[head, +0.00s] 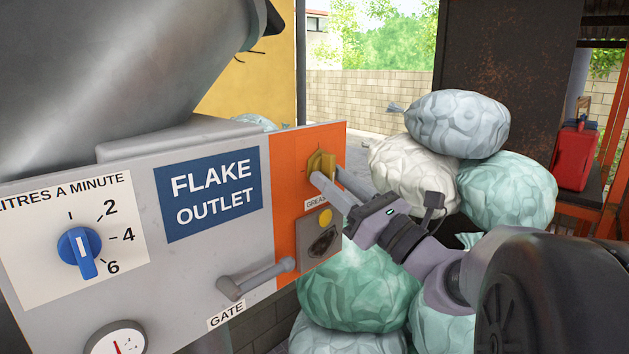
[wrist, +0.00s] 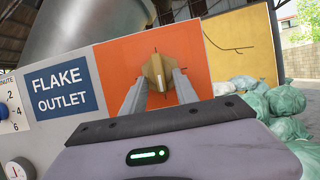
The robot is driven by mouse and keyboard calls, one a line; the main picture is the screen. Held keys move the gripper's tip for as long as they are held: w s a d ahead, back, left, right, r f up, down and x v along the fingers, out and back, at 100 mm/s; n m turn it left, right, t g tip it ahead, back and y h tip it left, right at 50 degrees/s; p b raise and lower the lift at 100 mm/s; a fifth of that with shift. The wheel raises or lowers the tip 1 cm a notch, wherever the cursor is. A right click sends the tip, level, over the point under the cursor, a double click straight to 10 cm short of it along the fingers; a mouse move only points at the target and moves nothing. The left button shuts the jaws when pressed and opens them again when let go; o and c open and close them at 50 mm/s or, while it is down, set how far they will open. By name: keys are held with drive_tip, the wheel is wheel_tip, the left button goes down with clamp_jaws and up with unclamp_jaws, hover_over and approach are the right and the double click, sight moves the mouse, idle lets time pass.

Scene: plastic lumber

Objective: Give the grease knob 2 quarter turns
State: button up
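The yellow grease knob (head: 328,163) sits on the orange part of the panel, above a partly covered "GREASE" label. It also shows in the wrist view (wrist: 157,72), with its ridge close to upright and tick marks around it. My gripper (head: 329,174) reaches the knob from the front right. In the wrist view my two fingers (wrist: 159,76) stand apart, one low at each side of the knob. The gripper looks open around the knob; no firm contact shows. The fingertips partly cover the knob in the head view.
Left of the knob are the "FLAKE OUTLET" sign (head: 212,194) and a blue dial (head: 79,247). Below are a gate lever (head: 256,278), a yellow button (head: 325,217) and a dark socket (head: 322,242). Stuffed sacks (head: 362,285) are piled behind my arm. A red canister (head: 574,155) stands far right.

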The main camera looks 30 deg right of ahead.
drive_tip(key=shift+s+d+f, duration=0.1)
drive_tip(key=shift+d, duration=0.05)
drive_tip(key=shift+s+f, duration=0.15)
drive_tip(key=shift+s, duration=0.05)
drive_tip(key=b+v, duration=0.6)
drive_tip(key=v, duration=1.1)
drive_tip(key=shift+b, duration=0.35)
